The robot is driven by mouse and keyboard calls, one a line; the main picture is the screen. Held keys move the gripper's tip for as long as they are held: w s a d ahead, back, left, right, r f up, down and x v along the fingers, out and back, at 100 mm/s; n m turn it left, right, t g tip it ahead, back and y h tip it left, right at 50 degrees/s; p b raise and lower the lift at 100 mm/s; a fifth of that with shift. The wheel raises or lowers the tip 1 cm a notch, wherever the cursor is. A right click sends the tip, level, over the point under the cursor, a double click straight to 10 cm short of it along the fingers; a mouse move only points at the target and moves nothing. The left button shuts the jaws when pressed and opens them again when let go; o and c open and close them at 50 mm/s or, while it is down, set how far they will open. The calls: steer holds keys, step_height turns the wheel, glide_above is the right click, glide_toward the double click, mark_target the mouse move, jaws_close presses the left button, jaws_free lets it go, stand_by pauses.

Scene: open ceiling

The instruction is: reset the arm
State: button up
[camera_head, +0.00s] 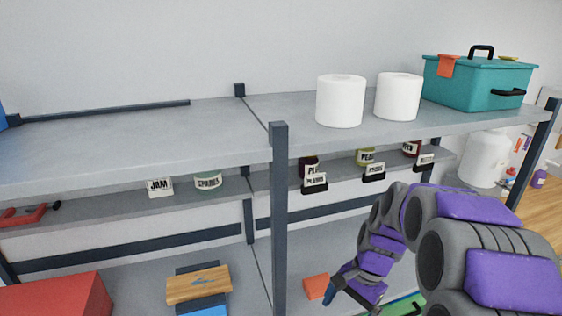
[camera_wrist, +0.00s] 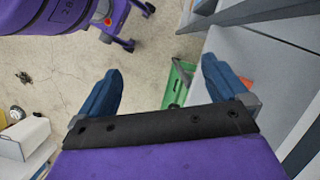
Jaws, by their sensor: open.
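My purple and grey arm reaches out at the lower right of the head view, in front of the shelf unit. My gripper (camera_head: 345,285) points down and to the left in front of the lower shelf. In the wrist view my gripper (camera_wrist: 162,85) shows two blue fingers spread wide apart. Nothing is between them but the view of the floor and a green object (camera_wrist: 178,84) farther off. The gripper is open and empty.
The grey shelf unit's upright (camera_head: 279,220) stands left of my gripper. Two white rolls (camera_head: 341,100) and a teal box (camera_head: 475,85) sit on the top shelf. Jars and labels (camera_head: 315,180) line the middle shelf. An orange block (camera_head: 316,286) lies near my gripper.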

steer(key=s+r+n+h, duration=0.1)
steer(key=s+n, duration=0.3)
steer(key=s, duration=0.9)
steer(key=s+a+r+n+h, duration=0.1)
steer(key=s+r+n, duration=0.3)
steer(key=s, duration=0.9)
steer(key=shift+a+n+h, duration=0.15)
steer(key=shift+n+h, duration=0.35)
steer(key=shift+n, duration=0.3)
steer(key=shift+r, duration=0.1)
